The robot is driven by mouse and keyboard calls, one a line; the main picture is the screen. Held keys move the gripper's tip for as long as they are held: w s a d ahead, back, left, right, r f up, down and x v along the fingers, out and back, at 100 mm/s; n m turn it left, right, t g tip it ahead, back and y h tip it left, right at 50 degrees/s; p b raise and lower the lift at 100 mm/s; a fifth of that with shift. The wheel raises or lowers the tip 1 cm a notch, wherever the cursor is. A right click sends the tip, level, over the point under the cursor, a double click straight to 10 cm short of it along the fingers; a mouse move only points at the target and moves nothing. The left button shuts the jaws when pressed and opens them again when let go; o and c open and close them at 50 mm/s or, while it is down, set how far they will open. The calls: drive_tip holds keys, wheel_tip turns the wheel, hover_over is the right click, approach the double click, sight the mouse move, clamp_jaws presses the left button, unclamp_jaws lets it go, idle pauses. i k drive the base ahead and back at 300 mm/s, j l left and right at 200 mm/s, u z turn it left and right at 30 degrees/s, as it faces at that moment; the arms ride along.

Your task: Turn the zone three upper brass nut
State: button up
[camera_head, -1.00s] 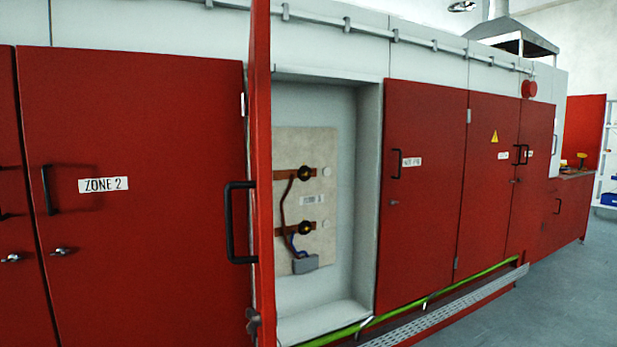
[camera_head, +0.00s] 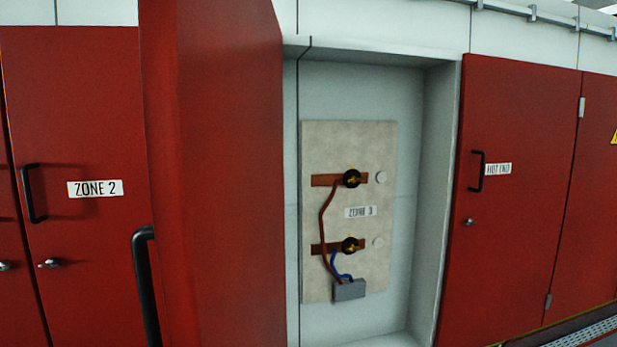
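The upper brass nut (camera_head: 352,179) sits on a dark round terminal at the right part of a copper strip, high on a pale panel (camera_head: 375,275) inside an open recess. A label reading ZONE 3 (camera_head: 360,212) is below it. The lower brass nut (camera_head: 349,245) sits on a second copper strip (camera_head: 318,249) under the label. A red-brown wire (camera_head: 322,225) runs from the upper strip down to a grey block (camera_head: 349,290), and a blue wire joins that block from the lower terminal. My gripper is not in view.
An open red door (camera_head: 225,180) stands out toward me, left of the recess, with a black handle (camera_head: 146,290). Closed red doors stand on both sides, marked ZONE 2 (camera_head: 95,188) and HOT END (camera_head: 498,169). The space before the panel looks clear.

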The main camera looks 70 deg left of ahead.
sight(353, 179)
drive_tip(key=i+u, duration=0.5)
drive_tip(key=i+l+u, duration=0.8)
drive_tip(key=i+u, duration=0.15)
drive_tip(key=i+l+u, duration=0.45)
drive_tip(key=l, duration=0.2)
drive_tip(key=i+l+u, duration=0.3)
drive_tip(key=l+u, duration=0.2)
drive_tip(key=l, duration=0.2)
